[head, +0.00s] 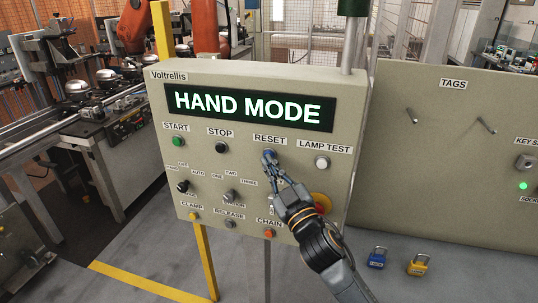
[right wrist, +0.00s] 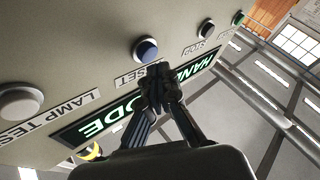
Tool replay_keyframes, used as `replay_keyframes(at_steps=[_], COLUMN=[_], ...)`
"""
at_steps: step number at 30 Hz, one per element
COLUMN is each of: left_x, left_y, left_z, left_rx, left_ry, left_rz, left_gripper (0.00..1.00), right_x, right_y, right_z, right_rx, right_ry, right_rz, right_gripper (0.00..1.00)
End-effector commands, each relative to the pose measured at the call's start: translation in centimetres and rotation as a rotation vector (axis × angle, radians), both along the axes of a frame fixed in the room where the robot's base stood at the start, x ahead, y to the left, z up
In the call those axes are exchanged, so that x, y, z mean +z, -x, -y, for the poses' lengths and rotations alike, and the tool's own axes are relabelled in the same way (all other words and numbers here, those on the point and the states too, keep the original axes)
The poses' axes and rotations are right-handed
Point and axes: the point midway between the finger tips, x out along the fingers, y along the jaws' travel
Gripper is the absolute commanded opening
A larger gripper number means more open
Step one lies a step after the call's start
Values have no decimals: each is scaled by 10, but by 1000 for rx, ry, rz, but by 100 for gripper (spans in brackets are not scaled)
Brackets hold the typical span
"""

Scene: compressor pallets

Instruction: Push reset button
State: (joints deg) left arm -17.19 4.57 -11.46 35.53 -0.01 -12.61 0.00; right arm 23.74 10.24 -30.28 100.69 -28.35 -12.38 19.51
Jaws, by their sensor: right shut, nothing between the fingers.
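The blue reset button (right wrist: 146,50) sits under the RESET label, between STOP and LAMP TEST. In the head view the reset button (head: 268,154) is partly covered by my right gripper (head: 273,168). The right gripper is shut and empty, its fingertips close to the button. In the right wrist view the gripper (right wrist: 158,82) points at the panel and its tips appear just beside the button, with the button's face uncovered. Contact cannot be told. My left gripper is not in view.
The green START button (head: 178,141), black STOP button (head: 218,146) and white LAMP TEST button (head: 322,162) share the row. Blue (head: 377,257) and yellow (head: 419,264) padlocks lie on the grey surface at right.

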Motion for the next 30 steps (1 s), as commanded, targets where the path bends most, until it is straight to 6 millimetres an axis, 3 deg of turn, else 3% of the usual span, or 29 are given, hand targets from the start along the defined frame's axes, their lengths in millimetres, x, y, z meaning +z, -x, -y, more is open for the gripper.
replay_keyframes(at_steps=[18, 30], left_x=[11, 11], left_y=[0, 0], left_z=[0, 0], left_rx=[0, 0], left_ry=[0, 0], left_rz=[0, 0], left_gripper=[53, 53], right_x=[0, 0], right_y=[52, 57], right_z=[-17, -19], right_rx=[0, 0], right_ry=[-2, 0], right_rz=[-2, 0], right_gripper=[0, 0])
